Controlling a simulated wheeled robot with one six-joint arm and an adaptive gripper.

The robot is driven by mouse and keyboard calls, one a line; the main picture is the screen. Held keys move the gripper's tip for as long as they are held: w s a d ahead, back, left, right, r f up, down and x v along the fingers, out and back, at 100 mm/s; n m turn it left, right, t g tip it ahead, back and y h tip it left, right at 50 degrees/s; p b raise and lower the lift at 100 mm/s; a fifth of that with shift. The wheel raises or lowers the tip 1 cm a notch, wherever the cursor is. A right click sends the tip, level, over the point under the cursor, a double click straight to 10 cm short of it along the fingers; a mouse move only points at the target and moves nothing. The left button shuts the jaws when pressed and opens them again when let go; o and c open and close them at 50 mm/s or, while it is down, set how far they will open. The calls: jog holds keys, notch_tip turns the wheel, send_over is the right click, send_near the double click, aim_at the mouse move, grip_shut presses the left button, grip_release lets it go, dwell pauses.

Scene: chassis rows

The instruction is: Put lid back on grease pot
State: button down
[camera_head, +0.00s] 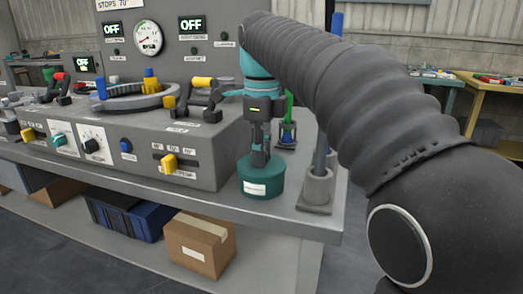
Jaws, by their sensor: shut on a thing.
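The teal grease pot (262,188) with a white label stands on the grey bench, right of the control panel. My gripper (260,158) points straight down over it, its fingertips at the pot's top. It is shut on what I take to be the lid, at the middle of the top. The lid is largely hidden by the fingers and is the same teal as the pot, so I cannot tell its rim from the pot's or whether it sits flat.
Small green and blue items (288,133) stand behind. The bench's front edge (225,207) runs just before the pot.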

jog(key=c, duration=0.9)
grip_release()
jog(key=shift+f, duration=0.1)
jog(key=shift+r, duration=3.75)
